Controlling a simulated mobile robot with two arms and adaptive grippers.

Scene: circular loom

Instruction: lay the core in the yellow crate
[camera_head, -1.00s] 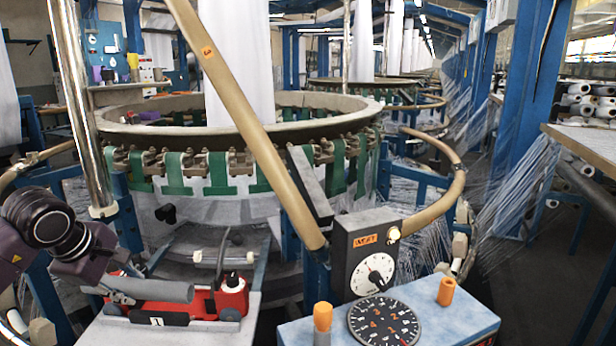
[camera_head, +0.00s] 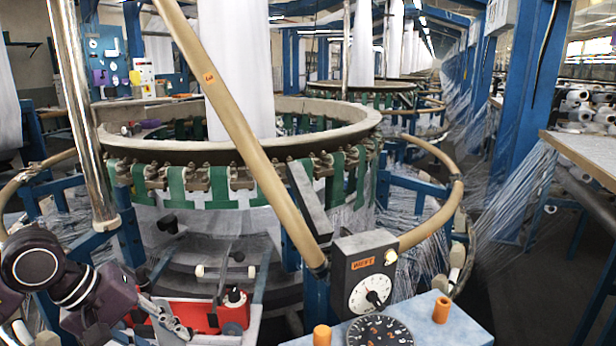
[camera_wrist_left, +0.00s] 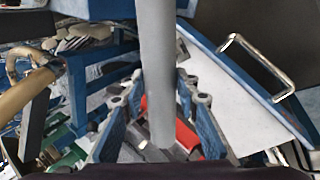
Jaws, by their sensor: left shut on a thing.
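The core, a plain grey tube (camera_wrist_left: 157,65), stands out in the left wrist view between the blue-padded fingers of my left gripper (camera_wrist_left: 160,100), which is shut on it. In the head view my left gripper (camera_head: 168,320) is at the lower left, beside the red device (camera_head: 205,315) with a black knob. The core is hard to make out there, near the bottom edge. The yellow crate is in neither view. My right gripper is not in view.
The circular loom's ring (camera_head: 245,148), with green straps, fills the middle. A tan slanting tube (camera_head: 235,125) crosses in front of it. A control box with a dial (camera_head: 366,272) and a blue box with orange knobs (camera_head: 442,308) stand at the lower right.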

